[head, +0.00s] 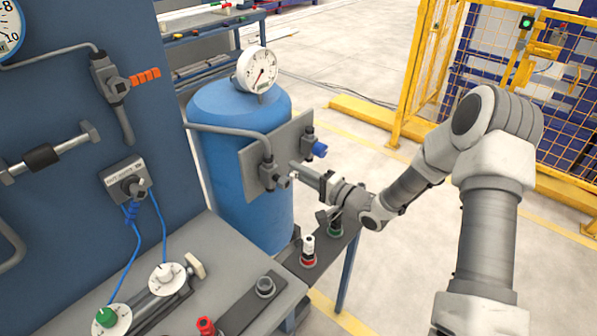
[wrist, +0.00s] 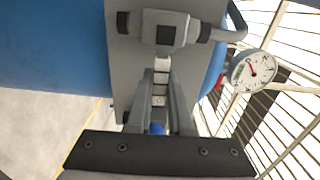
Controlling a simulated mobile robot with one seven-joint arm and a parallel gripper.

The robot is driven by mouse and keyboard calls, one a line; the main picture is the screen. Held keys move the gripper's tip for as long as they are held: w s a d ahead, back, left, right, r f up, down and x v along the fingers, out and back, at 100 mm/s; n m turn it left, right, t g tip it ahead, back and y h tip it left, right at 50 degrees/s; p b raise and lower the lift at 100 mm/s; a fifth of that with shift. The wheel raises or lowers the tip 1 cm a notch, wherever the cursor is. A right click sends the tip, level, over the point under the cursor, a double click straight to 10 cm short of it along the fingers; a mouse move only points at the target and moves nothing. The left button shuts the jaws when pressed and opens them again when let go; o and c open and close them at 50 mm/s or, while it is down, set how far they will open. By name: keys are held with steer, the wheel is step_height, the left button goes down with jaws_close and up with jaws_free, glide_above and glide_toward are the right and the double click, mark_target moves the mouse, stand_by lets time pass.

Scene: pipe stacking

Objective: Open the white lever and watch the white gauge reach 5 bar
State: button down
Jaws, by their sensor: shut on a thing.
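The white gauge (head: 257,68) stands on top of the blue tank; its dial also shows in the wrist view (wrist: 250,71). It has a red needle, but the numbers are too small to read. A grey valve (head: 268,174) sits on the left of a grey plate in front of the tank, and its body fills the top of the wrist view (wrist: 166,32). My gripper (head: 296,172) is at this valve. In the wrist view its fingers close on a pale lever (wrist: 160,91) below the valve body. The fingers hide much of the lever.
A second valve with a blue handle (head: 319,149) is on the right of the plate (head: 245,160). A blue panel with an orange-handled valve (head: 144,76) is at left. Small parts stand on the grey bench (head: 220,245). Yellow fencing (head: 415,80) is at back right.

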mark_target(295, 172)
steer(key=n, duration=0.1)
steer(key=r+n+b, duration=0.1)
steer(key=n, duration=0.2)
steer(key=shift+s+a+r+b, duration=0.15)
steer(key=shift+r+b, duration=0.2)
steer(key=shift+b, duration=0.05)
steer(key=n, duration=0.1)
steer(key=r+n+b, duration=0.1)
steer(key=n, duration=0.1)
steer(key=s+n+b, duration=0.1)
steer(key=shift+a+r+n, duration=0.3)
steer(key=shift+a, duration=0.05)
steer(key=shift+s+a+r+n+b, duration=0.3)
steer(key=shift+s+a+n+b, duration=0.15)
steer(key=shift+n+b, duration=0.95)
steer(key=shift+s+a+r+n+b, duration=0.3)
steer(key=shift+s+n+b, duration=0.25)
steer(key=shift+n+b, duration=0.8)
steer(key=shift+s+a+r+n+b, duration=0.4)
steer(key=shift+n+b, duration=0.55)
steer(key=shift+n, duration=0.9)
steer(key=shift+s, duration=0.1)
steer(key=c, duration=0.8)
jaws_free()
steer(key=shift+s, duration=0.1)
